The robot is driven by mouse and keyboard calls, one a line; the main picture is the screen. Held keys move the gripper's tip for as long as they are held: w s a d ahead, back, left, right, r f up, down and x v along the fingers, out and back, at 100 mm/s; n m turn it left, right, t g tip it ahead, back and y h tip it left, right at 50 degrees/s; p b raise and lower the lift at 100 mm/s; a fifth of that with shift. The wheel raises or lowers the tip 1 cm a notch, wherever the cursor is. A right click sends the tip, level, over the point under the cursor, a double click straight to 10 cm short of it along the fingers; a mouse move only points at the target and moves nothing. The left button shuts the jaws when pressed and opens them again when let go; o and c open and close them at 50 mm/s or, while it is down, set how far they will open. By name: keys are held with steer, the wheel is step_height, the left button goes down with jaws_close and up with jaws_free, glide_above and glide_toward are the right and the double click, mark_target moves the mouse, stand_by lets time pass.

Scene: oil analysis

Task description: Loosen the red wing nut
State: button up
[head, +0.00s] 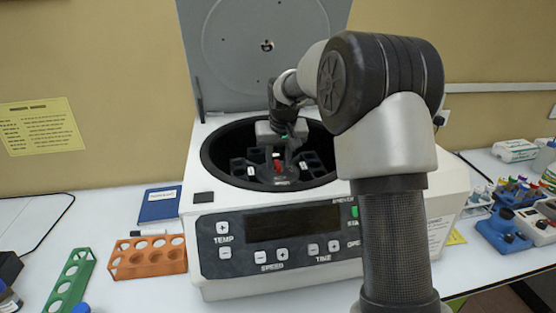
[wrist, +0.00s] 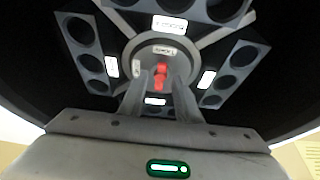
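The red wing nut (wrist: 160,75) sits at the centre of the centrifuge rotor (wrist: 187,63), on a round grey hub. It also shows as a small red spot in the head view (head: 277,167). My gripper (wrist: 161,80) reaches down into the centrifuge bowl. Its two fingers are apart, one on each side of the wing nut in the wrist view, with a narrow gap visible beside the nut. I cannot tell how deep the fingertips are relative to it. In the head view, my gripper (head: 283,150) partly hides the hub.
The centrifuge (head: 290,255) has its lid (head: 240,60) raised behind. The bowl wall (head: 213,165) and rotor buckets surround my gripper closely. An orange rack (head: 148,258), a green rack (head: 70,285) and a blue booklet (head: 160,205) lie left; tubes and a blue device (head: 503,232) stand right.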

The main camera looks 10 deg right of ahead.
jaws_close()
